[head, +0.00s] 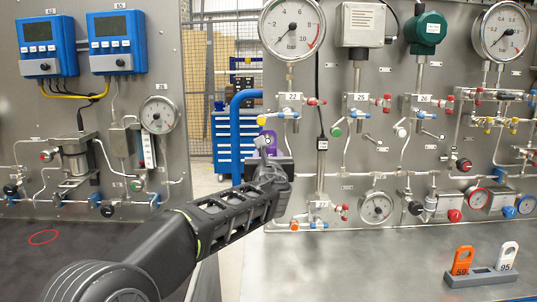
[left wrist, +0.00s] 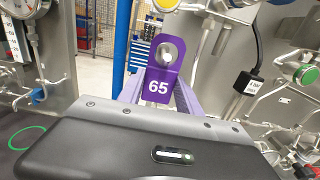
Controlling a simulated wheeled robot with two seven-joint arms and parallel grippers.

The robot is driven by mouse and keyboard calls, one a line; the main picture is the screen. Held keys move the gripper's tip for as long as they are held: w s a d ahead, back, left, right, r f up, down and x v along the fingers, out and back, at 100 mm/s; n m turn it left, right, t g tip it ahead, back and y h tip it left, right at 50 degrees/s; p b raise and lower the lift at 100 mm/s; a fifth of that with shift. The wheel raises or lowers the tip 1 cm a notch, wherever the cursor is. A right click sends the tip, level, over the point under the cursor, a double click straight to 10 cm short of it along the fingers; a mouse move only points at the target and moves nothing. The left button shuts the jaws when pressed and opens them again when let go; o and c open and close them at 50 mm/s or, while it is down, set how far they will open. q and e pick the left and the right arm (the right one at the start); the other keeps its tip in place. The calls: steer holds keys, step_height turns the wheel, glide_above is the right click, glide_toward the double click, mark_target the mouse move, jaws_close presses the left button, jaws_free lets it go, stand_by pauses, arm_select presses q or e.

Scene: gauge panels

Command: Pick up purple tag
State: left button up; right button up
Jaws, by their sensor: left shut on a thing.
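The purple tag (left wrist: 159,82) carries a white 65 and has a hole at its top end. In the left wrist view it stands upright between the fingers of my left gripper (left wrist: 158,98), which is shut on it. In the head view my left gripper (head: 266,150) is raised in front of the gap between the two panels, near the right panel's left edge. A small purple part of the tag (head: 262,121) shows there just above the gripper; the rest is hidden. My right gripper is not in view.
An orange tag 59 (head: 462,260) and a white tag 95 (head: 507,256) stand in a grey holder (head: 482,279) at the right of the bench. An empty slot lies between them. The right gauge panel (head: 350,100) has projecting valves and pipes. The bench front (head: 350,270) is clear.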

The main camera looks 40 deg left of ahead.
arm_select(q)
steer(key=shift+s, duration=0.1)
steer(key=b+v, duration=0.1)
steer(key=v, duration=0.5)
steer(key=shift+s+d+b, duration=0.3)
steer(key=shift+b, duration=0.05)
stand_by(0.4)
stand_by(0.5)
